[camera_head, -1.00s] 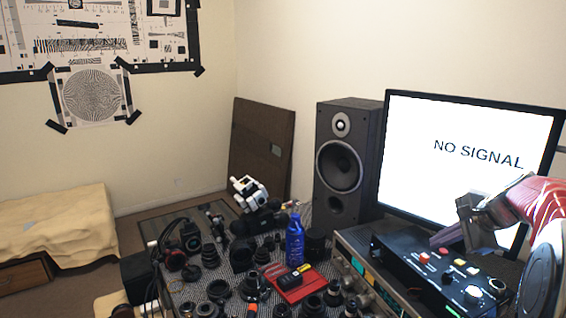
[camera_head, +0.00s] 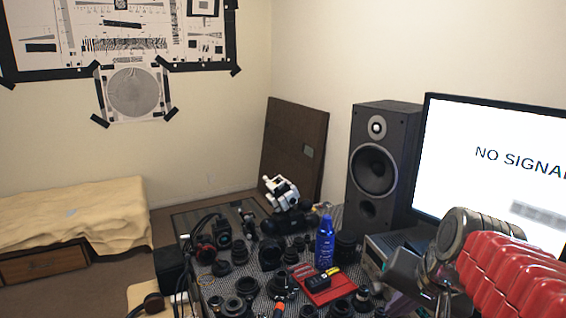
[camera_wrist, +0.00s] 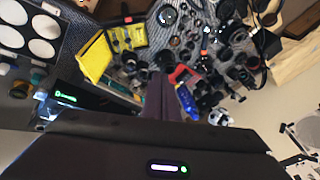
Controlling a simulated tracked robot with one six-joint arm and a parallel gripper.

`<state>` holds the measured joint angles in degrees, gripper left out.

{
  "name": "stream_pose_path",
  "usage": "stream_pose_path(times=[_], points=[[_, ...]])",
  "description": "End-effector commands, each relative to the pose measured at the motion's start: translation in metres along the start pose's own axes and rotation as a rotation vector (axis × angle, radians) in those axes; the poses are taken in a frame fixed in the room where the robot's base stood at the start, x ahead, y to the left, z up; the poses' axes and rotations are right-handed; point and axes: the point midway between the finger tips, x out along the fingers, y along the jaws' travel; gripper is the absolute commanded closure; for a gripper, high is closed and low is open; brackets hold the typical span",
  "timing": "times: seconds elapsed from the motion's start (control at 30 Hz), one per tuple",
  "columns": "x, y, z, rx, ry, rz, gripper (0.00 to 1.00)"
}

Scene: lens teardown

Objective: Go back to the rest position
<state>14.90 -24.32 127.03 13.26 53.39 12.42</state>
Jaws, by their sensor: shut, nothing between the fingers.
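My gripper (camera_wrist: 160,100) is shut, with its fingers showing as a dark purplish strip over the cluttered table in the wrist view. Nothing shows between the fingers. In the head view my red and grey arm reaches in at the lower right, in front of the monitor (camera_head: 500,150). My gripper (camera_head: 404,270) shows there partly, near the table's right side, and its fingertips are hard to make out.
The patterned table holds several black lenses, a blue bottle (camera_head: 325,243), a red tray (camera_head: 318,290) and a white-and-black device (camera_head: 282,192). A speaker (camera_head: 380,160) stands behind. A yellow case (camera_wrist: 95,58) shows in the wrist view. Open floor lies left, before a cloth-covered bed (camera_head: 75,218).

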Motion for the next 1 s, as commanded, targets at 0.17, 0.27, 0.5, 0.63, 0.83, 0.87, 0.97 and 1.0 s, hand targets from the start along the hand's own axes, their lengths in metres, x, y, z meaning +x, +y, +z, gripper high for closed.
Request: stream_pose_path(times=[0.17, 0.27, 0.5, 0.63, 0.83, 0.87, 0.97, 1.0], points=[[-0.005, -0.001, 0.046, -0.212, 0.015, 0.021, 1.00], [-0.006, 0.003, 0.069, -0.327, 0.025, 0.033, 1.00], [-0.004, 0.012, 0.110, -0.552, 0.047, 0.055, 1.00], [-0.003, 0.015, 0.116, -0.594, 0.052, 0.061, 1.00], [-0.003, 0.015, 0.116, -0.596, 0.052, 0.062, 1.00], [-0.003, 0.015, 0.116, -0.596, 0.052, 0.062, 1.00], [-0.003, 0.015, 0.116, -0.595, 0.052, 0.062, 1.00], [-0.003, 0.015, 0.116, -0.595, 0.052, 0.062, 1.00]])
